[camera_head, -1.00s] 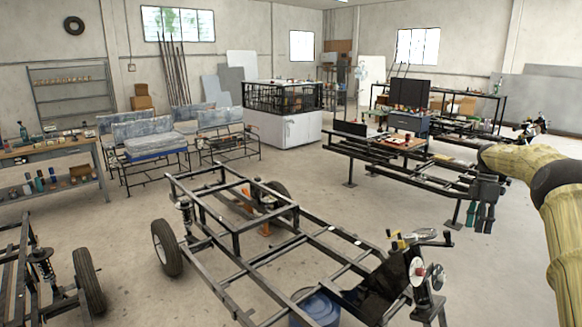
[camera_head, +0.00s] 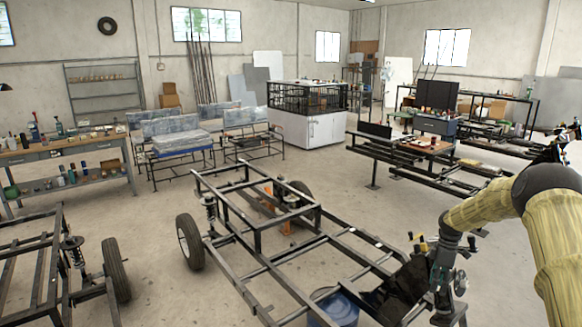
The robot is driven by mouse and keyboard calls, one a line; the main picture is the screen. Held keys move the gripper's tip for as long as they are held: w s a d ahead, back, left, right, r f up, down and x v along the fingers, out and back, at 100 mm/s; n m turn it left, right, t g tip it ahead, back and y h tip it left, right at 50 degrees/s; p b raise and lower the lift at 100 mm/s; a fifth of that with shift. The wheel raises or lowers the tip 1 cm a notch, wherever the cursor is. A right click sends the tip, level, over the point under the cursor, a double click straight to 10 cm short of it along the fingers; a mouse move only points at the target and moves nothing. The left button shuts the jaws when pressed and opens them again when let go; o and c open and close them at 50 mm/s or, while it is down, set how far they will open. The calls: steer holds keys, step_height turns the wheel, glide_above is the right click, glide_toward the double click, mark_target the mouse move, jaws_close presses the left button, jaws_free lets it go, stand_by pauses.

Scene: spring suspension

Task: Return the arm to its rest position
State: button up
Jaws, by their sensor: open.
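My yellow-sleeved arm (camera_head: 557,245) enters from the right edge, bent at a dark elbow joint. Its forearm reaches left, and my dark grey gripper (camera_head: 438,280) hangs down from its end. The gripper is open with its fingers pointing down, and I see nothing held in it. It overlaps the front end of the black chassis frame (camera_head: 262,258) in the picture, close to the dark parts mounted there. Whether it touches them I cannot tell, as dark shapes blend together.
A blue drum (camera_head: 335,308) stands under the chassis front. A wheel (camera_head: 190,242) is on the chassis's left side. Another frame with a wheel (camera_head: 116,268) stands at lower left. A workbench (camera_head: 70,152) is on the left; a white cabinet (camera_head: 308,130) is at the back. Open floor lies between.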

steer(key=s+a+f+m, duration=0.2)
steer(key=s+a+f, duration=0.4)
steer(key=a+f, duration=0.35)
steer(key=s+a+f+m, duration=0.2)
steer(key=s+a+f, duration=0.4)
steer(key=a+f, duration=0.4)
steer(key=s+a+f+m+t, duration=0.1)
steer(key=s+a+f+m, duration=0.1)
steer(key=s+a, duration=0.45)
steer(key=s+a+f+m, duration=0.1)
steer(key=s+a+f, duration=0.25)
steer(key=s, duration=0.55)
steer(key=s+a+r+m, duration=0.2)
steer(key=s, duration=0.6)
steer(key=s+a+r+m+h, duration=0.1)
steer(key=s+a+r, duration=0.1)
steer(key=s, duration=0.6)
steer(key=s+a+r+m+t, duration=0.1)
steer(key=s+a+r+m, duration=0.1)
steer(key=s, duration=0.7)
steer(key=shift+m, duration=0.3)
steer(key=shift+a, duration=0.1)
